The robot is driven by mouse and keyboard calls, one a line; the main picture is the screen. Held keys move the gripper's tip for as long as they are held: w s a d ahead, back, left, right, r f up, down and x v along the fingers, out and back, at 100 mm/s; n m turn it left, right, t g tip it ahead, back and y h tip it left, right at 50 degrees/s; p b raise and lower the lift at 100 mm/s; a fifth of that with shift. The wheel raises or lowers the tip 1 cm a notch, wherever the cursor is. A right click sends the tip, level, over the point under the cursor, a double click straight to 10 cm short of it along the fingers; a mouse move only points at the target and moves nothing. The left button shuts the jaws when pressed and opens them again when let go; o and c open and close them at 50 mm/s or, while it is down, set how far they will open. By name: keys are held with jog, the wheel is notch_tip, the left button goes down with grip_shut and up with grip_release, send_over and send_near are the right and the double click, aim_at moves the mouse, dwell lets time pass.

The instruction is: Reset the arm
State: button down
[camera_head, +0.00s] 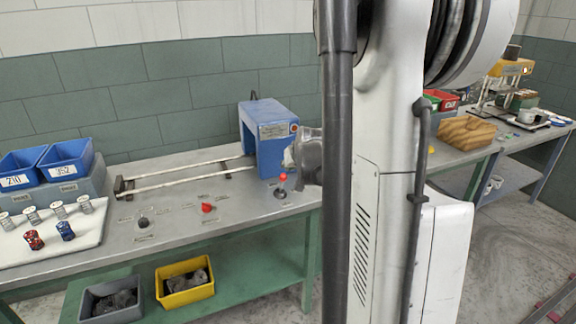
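A large white arm section of mine (385,200) with thick dark tubes fills the middle right of the view, upright and close to the camera. I cannot make out my gripper or its fingers. A blue machine housing (262,140) stands on the grey workbench (180,190) left of the arm section. A grey metal part (308,158) shows beside the housing, partly hidden by the dark tube; I cannot tell what it belongs to. A lever with a red knob (283,178) stands in front of the housing.
Two pale rails (190,178) run left from the housing. A red knob (207,207) and a dark knob (143,222) sit on the bench. Blue bins (66,160) and a white tray (95,232) are at left. Another table (520,143) is at right.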

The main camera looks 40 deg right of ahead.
jog(key=shift+s+a+r, duration=0.15)
jog(key=shift+s+r, duration=0.2)
jog(key=shift+r, duration=0.05)
jog(key=shift+w, duration=0.1)
jog(key=s+a+r+n+y, duration=0.1)
jog(key=s+a+r, duration=0.15)
jog(key=a, duration=0.55)
jog(key=s+a+r+n, duration=0.1)
jog(key=a+r, duration=0.2)
jog(key=a, duration=0.5)
jog(key=s+a+r+n+y, duration=0.1)
jog(key=s+a+r, duration=0.1)
jog(key=a, duration=0.5)
jog(key=s+a+f+n+g+y, duration=0.1)
jog(key=s+a+n+y, duration=0.1)
jog(key=s+a, duration=1.4)
jog(key=shift+a+n, duration=0.75)
jog(key=shift+n, duration=0.05)
jog(key=shift+s, duration=0.1)
